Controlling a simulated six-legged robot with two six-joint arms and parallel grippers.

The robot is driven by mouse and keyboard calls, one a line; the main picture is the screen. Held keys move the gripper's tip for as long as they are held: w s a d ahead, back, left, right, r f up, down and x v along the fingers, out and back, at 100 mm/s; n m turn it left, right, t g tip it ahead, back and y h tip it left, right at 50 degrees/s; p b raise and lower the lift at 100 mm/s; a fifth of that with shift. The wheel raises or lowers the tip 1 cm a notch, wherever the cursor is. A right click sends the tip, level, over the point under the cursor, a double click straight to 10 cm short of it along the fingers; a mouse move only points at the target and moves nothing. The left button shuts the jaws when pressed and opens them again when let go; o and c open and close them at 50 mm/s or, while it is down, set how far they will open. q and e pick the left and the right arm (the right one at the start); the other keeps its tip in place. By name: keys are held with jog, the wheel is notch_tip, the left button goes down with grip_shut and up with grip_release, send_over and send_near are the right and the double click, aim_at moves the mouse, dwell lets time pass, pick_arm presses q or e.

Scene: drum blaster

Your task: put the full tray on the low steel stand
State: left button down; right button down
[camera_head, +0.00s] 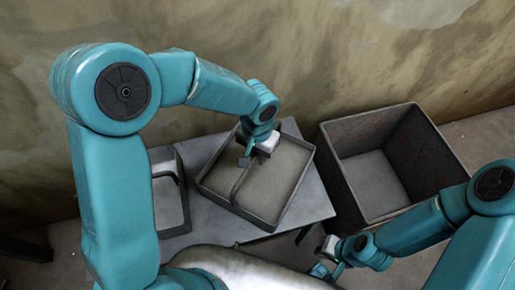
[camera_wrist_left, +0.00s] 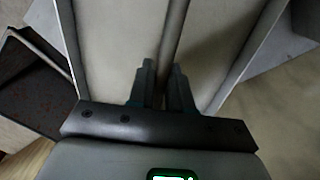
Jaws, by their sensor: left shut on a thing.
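A grey square tray (camera_head: 288,192) with a central handle bar (camera_head: 242,177) is over the low steel stand (camera_head: 205,222), turned at an angle to it. I cannot tell whether it touches the top. Its inside looks a flat pale grey. My left gripper (camera_head: 254,150) is shut on the bar; the left wrist view shows the two fingers (camera_wrist_left: 161,85) on either side of the bar (camera_wrist_left: 172,35). A second, similar tray (camera_head: 168,203) is at the left end of the stand, partly hidden by my left arm. My right gripper (camera_head: 325,262) is low at the front, away from both trays.
A large, open, dark, rust-marked bin (camera_head: 347,190) stands just right of the stand, with a pale floor inside. It also shows at the left of the left wrist view (camera_wrist_left: 38,88). A stained wall (camera_head: 300,50) runs close behind. The stand top has a bare strip in front.

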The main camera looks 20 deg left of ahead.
pick_arm(q)
jog(key=shift+r, duration=0.1)
jog(key=c, duration=1.5)
grip_release()
jog(key=o, duration=0.5)
jog(key=shift+c, duration=0.2)
jog(key=shift+r, duration=0.1)
notch_tip(320, 180, up, 12)
jog(key=p, duration=0.3)
jog(key=shift+s, duration=0.15)
